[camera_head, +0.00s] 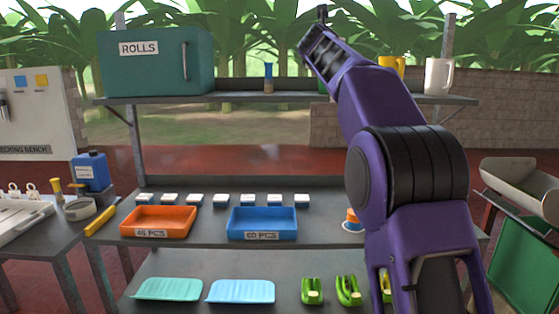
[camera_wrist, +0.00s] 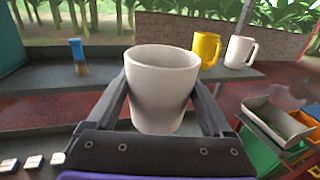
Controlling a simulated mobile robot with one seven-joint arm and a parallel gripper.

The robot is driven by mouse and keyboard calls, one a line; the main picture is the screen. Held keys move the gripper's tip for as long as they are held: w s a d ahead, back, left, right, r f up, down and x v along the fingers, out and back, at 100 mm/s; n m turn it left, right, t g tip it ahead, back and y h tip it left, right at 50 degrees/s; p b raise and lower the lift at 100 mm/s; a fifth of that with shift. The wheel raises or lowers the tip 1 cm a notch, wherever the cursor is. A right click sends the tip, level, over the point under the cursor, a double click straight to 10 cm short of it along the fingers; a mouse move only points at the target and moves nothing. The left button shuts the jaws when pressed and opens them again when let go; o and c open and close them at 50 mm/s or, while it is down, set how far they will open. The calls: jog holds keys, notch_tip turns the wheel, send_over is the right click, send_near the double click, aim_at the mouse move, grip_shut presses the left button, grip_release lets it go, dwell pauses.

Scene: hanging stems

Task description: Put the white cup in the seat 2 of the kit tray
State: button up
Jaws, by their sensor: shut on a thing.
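In the wrist view my gripper (camera_wrist: 163,100) is shut on a white cup (camera_wrist: 160,88), with one finger on each side. The cup is upright, its open rim up; no handle shows. In the head view the cup and fingertips are not visible; my purple arm rises in front of the upper shelf. Another white mug (camera_head: 438,76) with a handle stands at that shelf's right end and also shows in the wrist view (camera_wrist: 240,52). A white tray (camera_head: 22,216) is cut off at the left edge of the head view; I cannot tell if it is the kit tray or make out seat numbers.
A yellow mug (camera_wrist: 206,48) stands beside the other white mug. A teal ROLLS box (camera_head: 155,63) and a blue-topped brush (camera_head: 268,78) share the upper shelf (camera_head: 230,98). Orange (camera_head: 158,222) and blue (camera_head: 262,223) bins occupy the bench below. A metal scoop pan (camera_head: 522,182) is at right.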

jog(key=w+d+f+n+y, duration=0.1)
jog(key=w+f+n+y, duration=0.15)
jog(key=f, duration=0.85)
jog(key=w+d+f+n+y, duration=0.1)
jog(key=w+f+y, duration=0.25)
jog(key=f, duration=0.85)
jog(key=s+f+n+y, duration=0.2)
jog(key=f, duration=0.8)
jog(key=s+f+n+y, duration=0.1)
jog(key=s+f+y, duration=0.2)
jog(key=f, duration=0.7)
jog(key=s+f+n+g+y, duration=0.2)
jog(key=s+f+n+y, duration=0.15)
jog(key=s+f, duration=1.05)
jog(key=s+a+m, duration=0.1)
jog(key=s, duration=1.5)
jog(key=shift+a+f+h, duration=0.35)
jog(key=shift+f, duration=0.1)
